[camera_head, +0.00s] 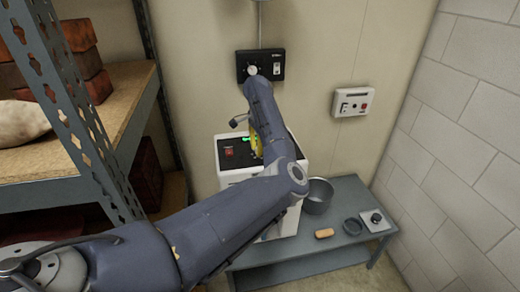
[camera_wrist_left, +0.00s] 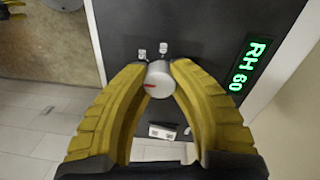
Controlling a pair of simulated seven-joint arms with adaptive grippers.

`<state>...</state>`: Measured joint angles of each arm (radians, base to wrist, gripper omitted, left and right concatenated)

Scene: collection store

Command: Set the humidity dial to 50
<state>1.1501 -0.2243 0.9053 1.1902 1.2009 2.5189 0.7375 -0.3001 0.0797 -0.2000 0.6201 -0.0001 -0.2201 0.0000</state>
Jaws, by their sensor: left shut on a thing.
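The humidity dial is a pale round knob (camera_wrist_left: 158,80) with a red mark pointing left in the left wrist view. It sits on a dark panel (camera_wrist_left: 205,25) beside a green display (camera_wrist_left: 249,66) reading "RH 60". My left gripper (camera_wrist_left: 158,70) is shut on the knob, with a yellow finger on each side. In the head view, the white cabinet (camera_head: 289,222) carries this dark panel on top, with a red switch (camera_head: 229,152) and part of the green display (camera_head: 245,142). My arm hides the knob there, and little of my left gripper (camera_head: 257,149) shows. My right gripper is out of view.
A black wall box with a round knob (camera_head: 251,70) and a white wall box (camera_head: 353,103) hang behind. A low grey table (camera_head: 290,252) holds a metal pot (camera_head: 318,197), a dark ring, a tan block and a small dial box. A loaded shelf rack (camera_head: 105,170) stands left.

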